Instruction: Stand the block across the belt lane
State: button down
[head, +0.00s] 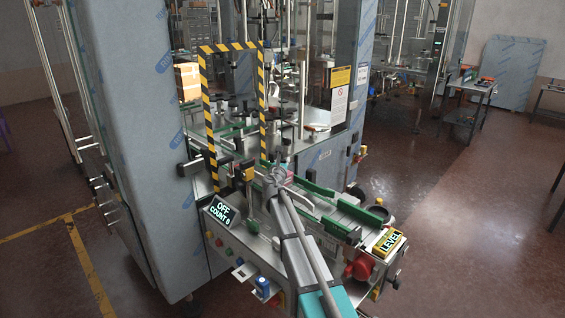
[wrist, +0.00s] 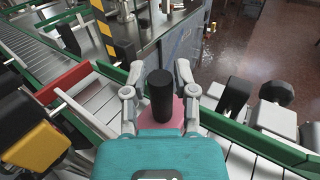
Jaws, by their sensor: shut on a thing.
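My gripper (wrist: 159,92) is over the belt in the wrist view, its two grey fingers on either side of a pink block (wrist: 178,110). The block is partly hidden by my teal gripper body and by an upright black cylinder (wrist: 160,95). I cannot tell whether the cylinder is part of the block, or whether the block touches the belt. In the head view a bit of pink (head: 284,169) shows beyond my gripper (head: 275,178). The belt lane (wrist: 100,101) has pale slats between green rails and runs diagonally under my gripper.
A black-and-yellow striped frame (head: 207,120) stands over the line behind my gripper. Black knobs (wrist: 236,95) sit at right. A display (head: 220,211) reads OFF, COUNT 0.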

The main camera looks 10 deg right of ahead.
jog(key=shift+f+b, duration=0.35)
jog(key=shift+f, duration=0.1)
jog(key=shift+c, duration=2)
grip_release()
jog(key=shift+r, duration=0.2)
jog(key=shift+r+p, duration=0.4)
jog(key=shift+p, duration=0.2)
jog(key=shift+s+r, duration=0.1)
jog(key=shift+s, duration=0.2)
jog(key=v, duration=1.1)
jog(key=shift+s+a, duration=0.15)
jog(key=shift+s, duration=0.05)
